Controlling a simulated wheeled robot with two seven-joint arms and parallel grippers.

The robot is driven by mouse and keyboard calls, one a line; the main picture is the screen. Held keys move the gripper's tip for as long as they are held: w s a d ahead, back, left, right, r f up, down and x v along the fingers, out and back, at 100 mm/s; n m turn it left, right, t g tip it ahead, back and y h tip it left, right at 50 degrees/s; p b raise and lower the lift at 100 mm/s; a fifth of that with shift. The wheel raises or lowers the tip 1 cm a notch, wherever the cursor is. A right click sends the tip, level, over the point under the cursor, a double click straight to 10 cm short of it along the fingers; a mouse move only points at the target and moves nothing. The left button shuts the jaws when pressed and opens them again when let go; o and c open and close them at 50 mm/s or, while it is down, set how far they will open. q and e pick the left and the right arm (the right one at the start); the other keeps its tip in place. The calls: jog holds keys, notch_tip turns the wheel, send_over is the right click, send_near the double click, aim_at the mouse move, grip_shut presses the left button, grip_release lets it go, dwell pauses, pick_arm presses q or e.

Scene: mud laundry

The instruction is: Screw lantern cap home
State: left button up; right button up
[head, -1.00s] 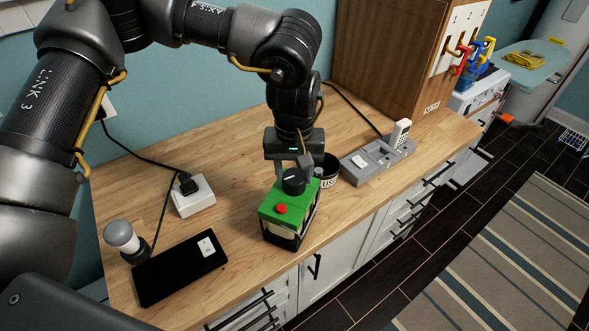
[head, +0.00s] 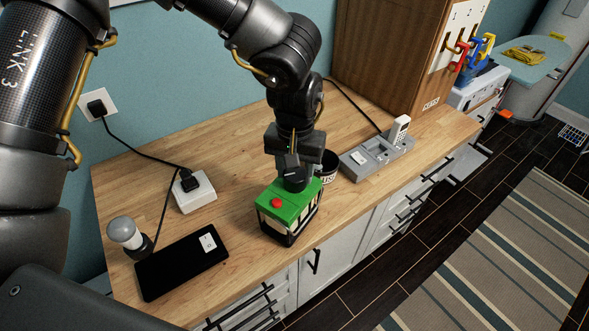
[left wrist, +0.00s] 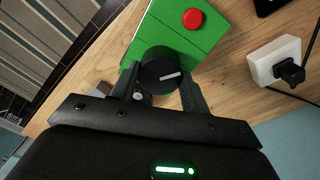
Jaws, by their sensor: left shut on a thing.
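The lantern (head: 289,207) has a green top with a red button and a dark frame below. It stands upright near the counter's front edge. The round black cap (left wrist: 160,70), with a white line on it, sits on the green top. In the head view, the cap is partly hidden by my left gripper (head: 295,180), which comes down from above. In the left wrist view, the fingers of my left gripper (left wrist: 163,92) are shut on the cap, one on each side. My right gripper is not in view.
A dark cup (head: 328,168) and a grey dock (head: 372,158) with a white handset stand right of the lantern. The wooden counter (head: 225,150) is clear behind.

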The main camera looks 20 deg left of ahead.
pick_arm(q)
jog(key=shift+a, duration=0.15)
jog(key=o, duration=1.3)
jog(key=shift+w, duration=0.1)
jog(key=shift+c, duration=0.2)
jog(key=shift+c, duration=0.2)
jog(key=c, duration=0.4)
jog(key=shift+o, duration=0.2)
notch_tip(320, 180, up, 7)
jog(key=p, duration=0.6)
